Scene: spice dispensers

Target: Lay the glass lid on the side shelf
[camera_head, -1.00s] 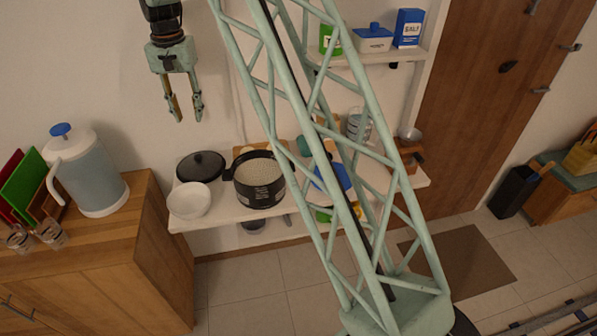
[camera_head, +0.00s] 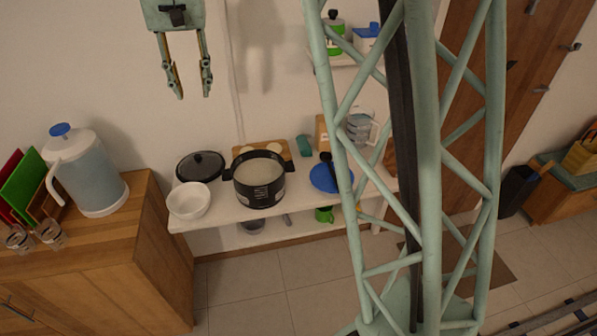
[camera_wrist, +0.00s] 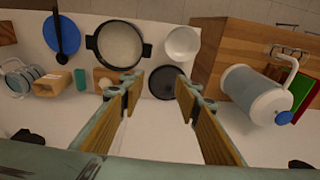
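The glass lid (camera_head: 200,166) is a dark round disc with a black knob. It lies at the back left of the long white shelf (camera_head: 226,211), beside the pot and behind a white bowl; it also shows in the wrist view (camera_wrist: 164,84). The black pot (camera_head: 259,190) is uncovered, with pale contents. My gripper (camera_head: 190,95) hangs above the shelf, near the wall in the picture, open and empty. In the wrist view its two fingers (camera_wrist: 157,80) are spread apart, with the lid lying far beyond them.
The white bowl (camera_head: 188,201) sits at the shelf's left end. A wooden cabinet (camera_head: 160,225) with a water jug (camera_head: 91,182) is at left. A smaller shelf hangs higher on the wall.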

